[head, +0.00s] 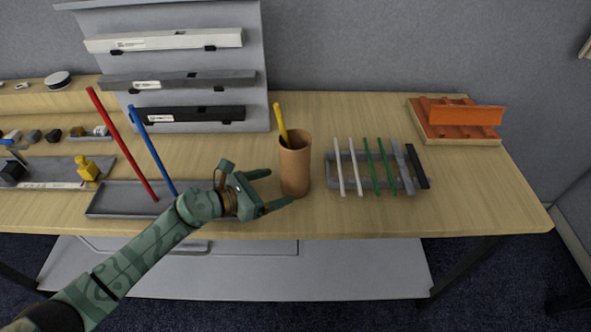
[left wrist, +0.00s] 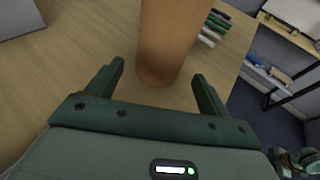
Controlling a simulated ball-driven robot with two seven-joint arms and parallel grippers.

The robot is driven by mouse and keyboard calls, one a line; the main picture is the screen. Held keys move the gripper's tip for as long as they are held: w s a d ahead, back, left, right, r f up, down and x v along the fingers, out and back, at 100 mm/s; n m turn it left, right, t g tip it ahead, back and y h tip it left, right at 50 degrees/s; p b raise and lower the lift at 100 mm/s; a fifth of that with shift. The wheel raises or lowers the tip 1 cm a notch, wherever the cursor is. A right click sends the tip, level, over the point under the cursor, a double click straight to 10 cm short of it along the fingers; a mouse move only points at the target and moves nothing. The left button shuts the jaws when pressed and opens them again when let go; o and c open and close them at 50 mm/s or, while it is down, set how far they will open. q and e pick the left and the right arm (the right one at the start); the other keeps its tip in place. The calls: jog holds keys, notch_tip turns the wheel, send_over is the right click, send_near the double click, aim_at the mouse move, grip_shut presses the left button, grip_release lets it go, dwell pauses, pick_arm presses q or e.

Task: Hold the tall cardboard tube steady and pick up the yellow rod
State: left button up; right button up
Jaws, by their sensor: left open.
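The tall cardboard tube (head: 295,167) stands upright on the table, right of the middle. The yellow rod (head: 281,122) stands in it, its upper end leaning out to the left above the rim. Its lower part is hidden inside the tube. My left gripper (head: 281,188) is open, with its fingers pointing at the tube from the left. In the left wrist view the tube (left wrist: 168,40) stands just beyond and between the open fingertips (left wrist: 160,72), and its top is cut off.
A grey rack (head: 349,182) with white and green rods lies right of the tube. A grey tray (head: 110,200) with a red rod (head: 122,144) and a blue rod (head: 152,150) is at left. An orange-topped block (head: 466,115) sits at far right. A panel with bars (head: 180,80) stands behind.

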aim_at(283, 184)
pick_arm(q)
jog(key=b+x, duration=0.1)
jog(key=x, duration=0.5)
jog(key=shift+b, duration=0.4)
